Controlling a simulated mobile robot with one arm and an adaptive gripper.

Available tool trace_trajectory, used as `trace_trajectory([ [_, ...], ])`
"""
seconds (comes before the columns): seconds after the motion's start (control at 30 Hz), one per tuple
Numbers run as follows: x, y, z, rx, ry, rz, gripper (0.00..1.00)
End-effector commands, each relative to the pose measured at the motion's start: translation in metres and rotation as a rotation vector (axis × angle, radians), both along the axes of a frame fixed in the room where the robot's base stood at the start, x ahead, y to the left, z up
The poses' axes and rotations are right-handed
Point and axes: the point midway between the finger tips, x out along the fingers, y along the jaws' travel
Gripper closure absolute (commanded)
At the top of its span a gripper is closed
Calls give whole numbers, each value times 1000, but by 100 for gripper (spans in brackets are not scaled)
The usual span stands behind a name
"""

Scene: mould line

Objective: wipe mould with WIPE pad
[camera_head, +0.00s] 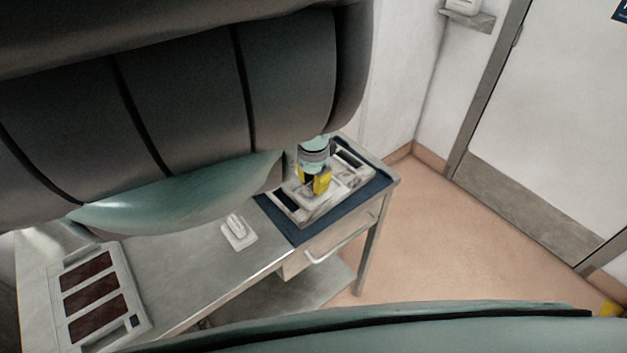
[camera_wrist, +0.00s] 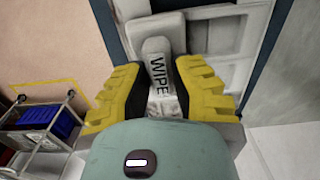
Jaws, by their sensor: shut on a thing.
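My gripper (camera_head: 316,184) has its yellow fingers closed around the WIPE pad (camera_wrist: 158,65), a pale block with a rounded end and dark "WIPE" lettering. In the wrist view the pad sits between both fingers. The mould (camera_head: 322,207), a pale grey plate with raised parts and dark slots, lies on a dark blue mat (camera_head: 375,184) at the right end of the metal table. My gripper is over the mould's middle, and the mould also shows beyond the pad in the wrist view (camera_wrist: 222,38). I cannot tell whether the pad touches the mould.
A white handled piece (camera_head: 238,231) stands on the metal table (camera_head: 190,262) left of the mat. A pale tray (camera_head: 135,312) with dark red panels lies at the far left. A cart with a blue bin (camera_wrist: 38,116) shows in the wrist view. Floor right of the table is clear.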

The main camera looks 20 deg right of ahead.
Motion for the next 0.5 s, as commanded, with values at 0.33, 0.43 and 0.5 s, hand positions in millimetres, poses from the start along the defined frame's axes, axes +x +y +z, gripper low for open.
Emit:
trace_trajectory([
  [0.33, 0, -1, -4, 0, 0, 0, 100],
  [0.43, 2, -3, -5, -1, -1, -1, 100],
  [0.5, 4, -7, -5, -2, -4, 0, 100],
])
